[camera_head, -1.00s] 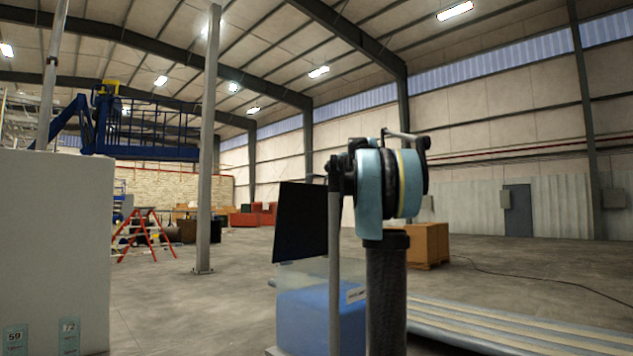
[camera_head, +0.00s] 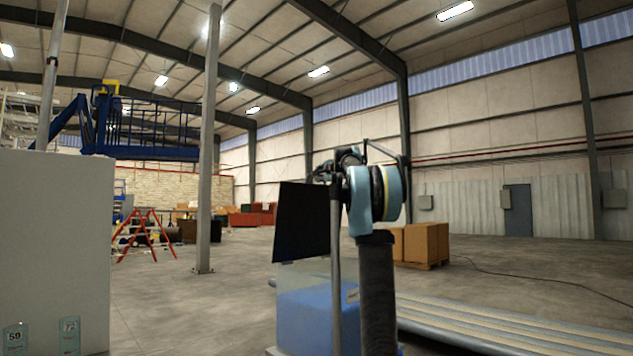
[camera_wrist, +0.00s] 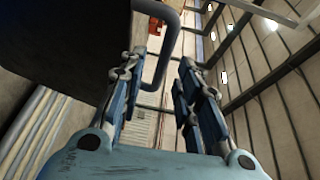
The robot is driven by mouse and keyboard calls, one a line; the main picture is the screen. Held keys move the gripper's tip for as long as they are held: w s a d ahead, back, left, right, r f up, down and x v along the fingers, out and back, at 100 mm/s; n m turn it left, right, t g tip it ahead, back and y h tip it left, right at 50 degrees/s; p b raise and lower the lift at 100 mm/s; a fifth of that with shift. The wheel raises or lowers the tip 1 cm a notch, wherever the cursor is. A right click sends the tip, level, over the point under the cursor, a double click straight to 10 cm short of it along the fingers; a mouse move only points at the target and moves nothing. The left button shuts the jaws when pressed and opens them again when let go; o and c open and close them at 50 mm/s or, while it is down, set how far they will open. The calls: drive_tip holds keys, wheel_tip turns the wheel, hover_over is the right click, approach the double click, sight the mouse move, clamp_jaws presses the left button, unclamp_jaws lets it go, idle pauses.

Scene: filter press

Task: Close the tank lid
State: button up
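The tank (camera_head: 312,312) is a box with a clear upper part and a blue lower part, in the lower middle of the head view, partly hidden by my arm. Its lid, a dark flat panel (camera_head: 302,222), stands raised and steeply tilted above it. In the wrist view the dark panel (camera_wrist: 65,45) fills the upper left, with a grey bent-tube handle (camera_wrist: 170,40) beside it. My gripper (camera_wrist: 163,65) is open, its two fingers apart, with the handle seen between and beyond them. Contact cannot be told. In the head view the fingers are hard to make out.
A pale grey block (camera_head: 55,245) stands at the left. A thin post (camera_head: 208,150) rises behind it. Long pale beams (camera_head: 510,330) lie on the floor at lower right, with brown boxes (camera_head: 425,243) behind. The floor between block and tank is clear.

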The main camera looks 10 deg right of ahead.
drive_tip(key=shift+x, duration=2.35)
clamp_jaws()
